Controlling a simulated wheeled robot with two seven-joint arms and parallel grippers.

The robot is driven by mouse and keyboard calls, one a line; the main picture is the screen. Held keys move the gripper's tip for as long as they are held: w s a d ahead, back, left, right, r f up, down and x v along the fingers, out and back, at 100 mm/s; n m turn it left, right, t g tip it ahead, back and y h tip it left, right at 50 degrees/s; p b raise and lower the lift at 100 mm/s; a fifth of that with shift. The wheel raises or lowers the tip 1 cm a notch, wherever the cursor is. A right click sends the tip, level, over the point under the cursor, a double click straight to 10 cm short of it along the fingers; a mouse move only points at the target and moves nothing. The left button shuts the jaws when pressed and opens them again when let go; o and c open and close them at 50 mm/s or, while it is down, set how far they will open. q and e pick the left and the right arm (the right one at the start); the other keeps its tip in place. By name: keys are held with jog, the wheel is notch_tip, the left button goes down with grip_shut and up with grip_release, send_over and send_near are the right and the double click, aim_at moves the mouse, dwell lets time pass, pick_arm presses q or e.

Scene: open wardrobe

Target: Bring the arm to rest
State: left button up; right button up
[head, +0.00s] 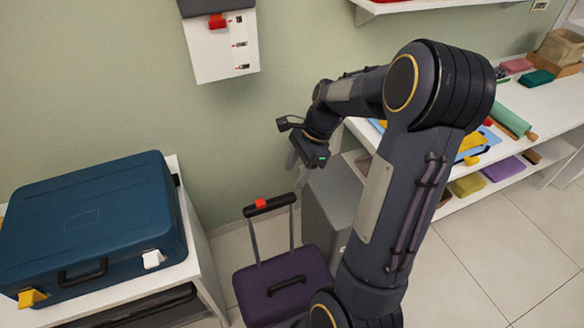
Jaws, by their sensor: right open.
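My right arm fills the middle of the head view, bent at a raised elbow, with its forearm reaching to the left. My right gripper (297,165) hangs at the end of it, pointing down, open and with nothing seen between its fingers. It shows in front of the green wall, above and right of the handle of a purple suitcase (285,283), and appears apart from it. The finger tips are small and partly hard to make out. My left gripper is not in view.
A closed blue case (95,222) lies on a white cabinet at left. A grey bin (333,205) stands behind my arm. White shelves (560,113) with cloths and boxes run along the right. A white box (222,47) hangs on the wall. Tiled floor at lower right is clear.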

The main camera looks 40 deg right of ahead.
jog(key=s+a+r+n+t, duration=0.2)
jog(key=s+a+r+n, duration=0.1)
jog(key=s+a+n, duration=0.4)
jog(key=s+a+r+n+t, duration=0.2)
jog(key=s+a+r+n, duration=0.2)
jog(key=s+a+n, duration=0.4)
jog(key=shift+s+a+r+n, duration=0.2)
jog(key=shift+a+n, duration=0.45)
jog(key=shift+n, duration=1.85)
